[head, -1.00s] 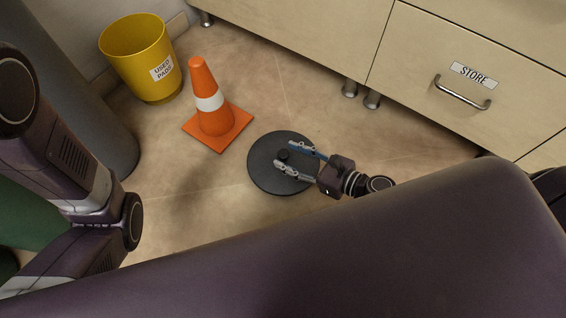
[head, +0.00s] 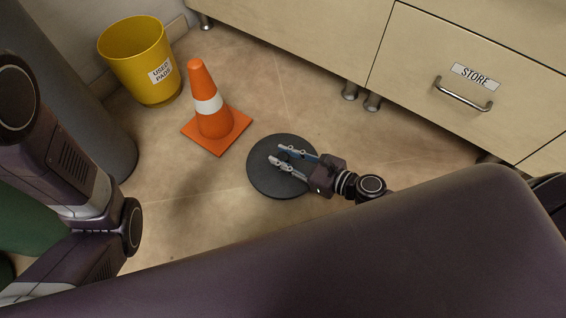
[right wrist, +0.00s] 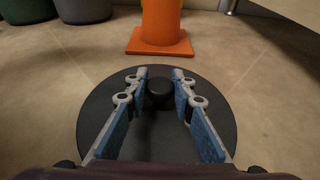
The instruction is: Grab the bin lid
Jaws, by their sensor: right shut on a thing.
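The bin lid (head: 262,178) is a dark grey round disc lying on the floor, with a small black knob in its middle. It also fills the middle of the right wrist view (right wrist: 160,135), where the knob (right wrist: 159,92) shows clearly. My right gripper (head: 280,154) reaches over the lid from the right, its two blue-padded fingers on either side of the knob, shut on it. In the right wrist view the fingertips (right wrist: 160,77) flank the knob and partly cover the lid. A yellow bin (head: 143,75) labelled USED PADS stands at the back left, open at the top. My left gripper is not in view.
An orange traffic cone (head: 212,115) stands just behind and left of the lid. Pale cabinets (head: 320,40) on short metal legs and a STORE drawer (head: 475,75) line the back right. A grey cylinder (head: 85,100) stands at the left. Floor left of the lid is clear.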

